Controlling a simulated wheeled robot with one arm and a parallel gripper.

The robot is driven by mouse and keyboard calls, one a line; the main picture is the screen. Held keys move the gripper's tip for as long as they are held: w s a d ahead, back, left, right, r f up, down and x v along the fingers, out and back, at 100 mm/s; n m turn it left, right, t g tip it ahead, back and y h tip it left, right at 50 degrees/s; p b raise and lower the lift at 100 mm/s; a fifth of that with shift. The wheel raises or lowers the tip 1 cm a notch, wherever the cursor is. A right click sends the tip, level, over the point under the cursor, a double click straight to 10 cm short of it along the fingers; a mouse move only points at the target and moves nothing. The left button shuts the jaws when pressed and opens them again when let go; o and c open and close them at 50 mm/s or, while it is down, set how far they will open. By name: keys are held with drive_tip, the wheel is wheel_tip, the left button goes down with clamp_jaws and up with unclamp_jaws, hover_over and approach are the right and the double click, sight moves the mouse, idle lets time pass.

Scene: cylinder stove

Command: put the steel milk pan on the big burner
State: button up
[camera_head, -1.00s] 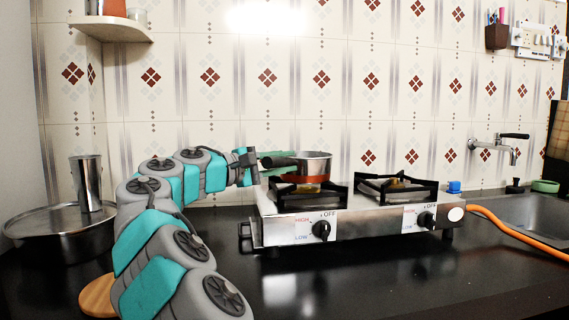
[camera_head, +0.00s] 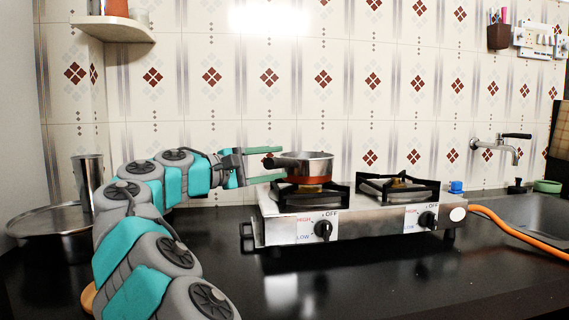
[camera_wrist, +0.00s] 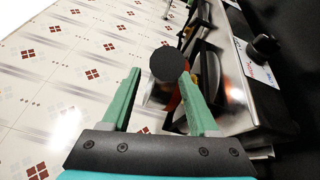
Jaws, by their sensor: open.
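The steel milk pan (camera_head: 308,166), with a reddish-orange lower band and a black handle, sits upright over the left burner (camera_head: 290,190) of the stove. Its handle points left toward my gripper (camera_head: 280,164). My gripper is open, its two green fingers spread above and below the handle end in the head view. The right burner (camera_head: 398,184) is empty. The handle hides most of the pan in the wrist view.
The steel two-burner stove (camera_head: 370,222) stands on a black counter (camera_head: 400,280). An orange hose (camera_head: 500,222) leaves its right side. A steel tumbler (camera_head: 88,180) and a wide lidded pot (camera_head: 50,232) stand at left. The tiled wall is close behind.

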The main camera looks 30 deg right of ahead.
drive_tip(key=s+a, duration=0.1)
drive_tip(key=a, duration=0.7)
drive_tip(key=shift+s+a, duration=0.15)
drive_tip(key=shift+a, duration=0.05)
